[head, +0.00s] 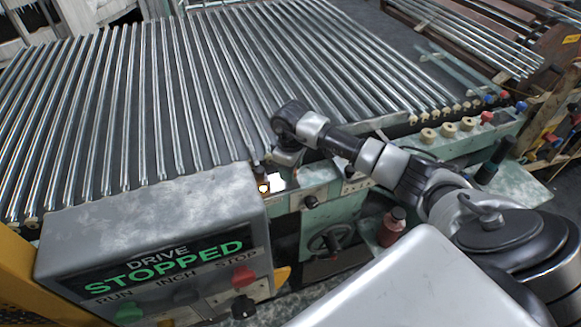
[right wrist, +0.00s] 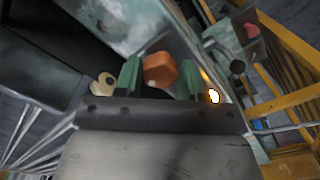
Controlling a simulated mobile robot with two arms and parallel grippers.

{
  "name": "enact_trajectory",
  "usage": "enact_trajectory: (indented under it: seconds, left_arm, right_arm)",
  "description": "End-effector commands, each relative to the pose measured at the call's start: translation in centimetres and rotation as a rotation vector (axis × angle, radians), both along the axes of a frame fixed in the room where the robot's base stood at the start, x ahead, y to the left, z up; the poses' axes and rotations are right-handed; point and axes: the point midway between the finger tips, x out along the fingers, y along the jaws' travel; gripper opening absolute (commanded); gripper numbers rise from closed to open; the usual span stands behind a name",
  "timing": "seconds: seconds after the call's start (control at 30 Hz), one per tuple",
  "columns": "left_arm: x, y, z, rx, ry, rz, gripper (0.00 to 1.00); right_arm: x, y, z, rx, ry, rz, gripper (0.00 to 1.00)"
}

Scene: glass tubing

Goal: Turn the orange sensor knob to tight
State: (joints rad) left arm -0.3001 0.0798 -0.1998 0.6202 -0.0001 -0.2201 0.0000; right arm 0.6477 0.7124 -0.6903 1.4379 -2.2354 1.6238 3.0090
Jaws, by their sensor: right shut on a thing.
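The orange sensor knob (right wrist: 160,70) shows in the right wrist view as a faceted orange cap. It sits between the two green fingers of my right gripper (right wrist: 158,78), which is shut on it. In the head view my right arm reaches in from the right and its gripper (head: 287,160) points down at the green machine rail. The knob is hidden there behind the gripper and wrist. I see no tight mark, and the knob's angle against any scale cannot be told. My left gripper is not in view.
A grey control box (head: 150,215) reading DRIVE STOPPED stands at the left front. A lit lamp (head: 264,188) is close beside the gripper; it also shows in the right wrist view (right wrist: 214,97). A cream knob (right wrist: 103,84) is on the other side. Glass tubes (head: 200,85) fill the bed behind.

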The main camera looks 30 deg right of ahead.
Motion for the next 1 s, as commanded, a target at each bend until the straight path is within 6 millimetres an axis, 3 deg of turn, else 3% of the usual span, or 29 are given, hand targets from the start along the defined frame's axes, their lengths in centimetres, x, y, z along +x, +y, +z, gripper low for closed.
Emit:
enact_trajectory:
  seconds: [0.1,0.13,0.3,0.67,1.0]
  left_arm:
    - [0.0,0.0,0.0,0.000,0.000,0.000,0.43]
    - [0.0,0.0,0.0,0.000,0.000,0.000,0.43]
    - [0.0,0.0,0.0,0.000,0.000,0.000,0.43]
    - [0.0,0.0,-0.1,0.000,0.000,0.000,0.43]
    - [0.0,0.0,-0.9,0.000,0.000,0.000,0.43]
  right_arm:
    - [0.2,-0.1,0.3,0.000,-0.007,-0.005,0.16]
    - [0.2,-0.1,0.3,0.000,-0.007,-0.005,0.43]
    - [0.1,-0.1,0.2,-0.001,-0.005,-0.003,0.65]
    - [0.1,0.0,0.9,0.002,-0.003,-0.001,0.65]
    - [0.2,0.0,7.2,0.002,-0.007,-0.001,0.65]
